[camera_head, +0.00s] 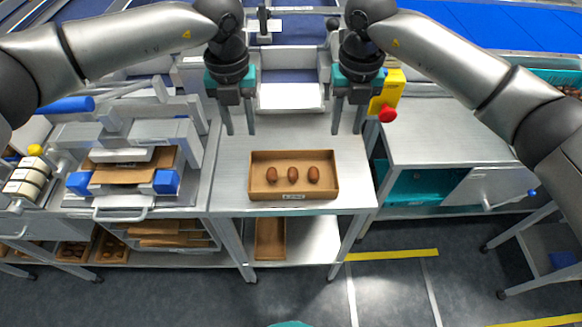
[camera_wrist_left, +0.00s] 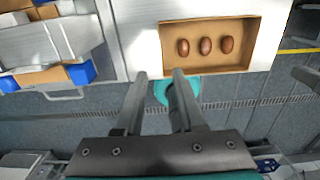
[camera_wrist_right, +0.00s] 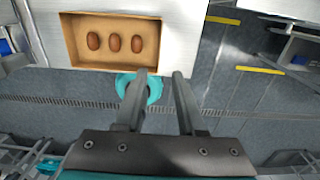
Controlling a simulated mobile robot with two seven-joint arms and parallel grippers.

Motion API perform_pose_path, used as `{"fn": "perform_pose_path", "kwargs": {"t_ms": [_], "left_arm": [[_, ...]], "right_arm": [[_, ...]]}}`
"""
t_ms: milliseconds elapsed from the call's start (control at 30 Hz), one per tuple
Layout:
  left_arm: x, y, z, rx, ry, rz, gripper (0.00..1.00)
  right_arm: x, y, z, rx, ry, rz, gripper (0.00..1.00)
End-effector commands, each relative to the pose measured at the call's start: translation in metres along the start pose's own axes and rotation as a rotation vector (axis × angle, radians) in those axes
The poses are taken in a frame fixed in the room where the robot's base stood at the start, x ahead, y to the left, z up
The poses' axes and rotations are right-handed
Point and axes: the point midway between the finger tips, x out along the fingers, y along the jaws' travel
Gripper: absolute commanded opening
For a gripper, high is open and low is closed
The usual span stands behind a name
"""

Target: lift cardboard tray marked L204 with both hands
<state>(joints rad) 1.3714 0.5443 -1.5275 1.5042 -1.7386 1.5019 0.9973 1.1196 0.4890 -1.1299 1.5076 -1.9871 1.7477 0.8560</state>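The cardboard tray (camera_head: 328,191) is a shallow brown box on the metal table. Three brown dates (camera_head: 293,174) lie in a row in it. A small label (camera_head: 293,196) is on its front wall, too small to read. The tray also shows in the left wrist view (camera_wrist_left: 166,62) and in the right wrist view (camera_wrist_right: 72,48). My left gripper (camera_head: 240,132) is above the table, behind and left of the tray, open and empty. My right gripper (camera_head: 347,132) is behind and right of the tray, open and empty. Neither touches the tray.
A metal press (camera_head: 130,135) with blue blocks and cardboard stands left. A yellow box with a red button (camera_head: 388,114) is at the back right. A right-hand bench (camera_head: 440,135) adjoins the table. Another tray (camera_head: 270,238) is on the shelf below. Table surface around the tray is clear.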

Motion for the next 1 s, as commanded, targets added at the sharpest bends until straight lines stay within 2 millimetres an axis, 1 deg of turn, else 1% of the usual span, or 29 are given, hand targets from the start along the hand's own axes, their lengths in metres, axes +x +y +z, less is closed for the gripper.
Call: {"fn": "perform_pose_path", "kwargs": {"t_ms": [200, 267, 367, 800, 1000], "left_arm": [[0.003, 0.000, 0.000, -0.001, 0.001, -0.001, 0.39], [0.007, 0.000, 0.000, -0.001, 0.002, -0.001, 0.39], [0.019, 0.000, 0.000, -0.002, 0.002, -0.001, 0.39], [0.105, -0.001, -0.001, -0.002, 0.003, -0.001, 0.39], [0.136, -0.001, 0.000, -0.001, 0.002, -0.003, 0.39]], "right_arm": [[0.003, 0.000, 0.000, 0.001, 0.001, 0.001, 0.39], [0.007, 0.000, 0.000, 0.001, 0.002, 0.002, 0.39], [0.019, 0.000, -0.001, 0.001, 0.003, 0.002, 0.39], [0.105, 0.001, -0.001, 0.002, 0.004, 0.001, 0.39], [0.136, 0.001, 0.000, 0.003, 0.001, 0.002, 0.39]]}}
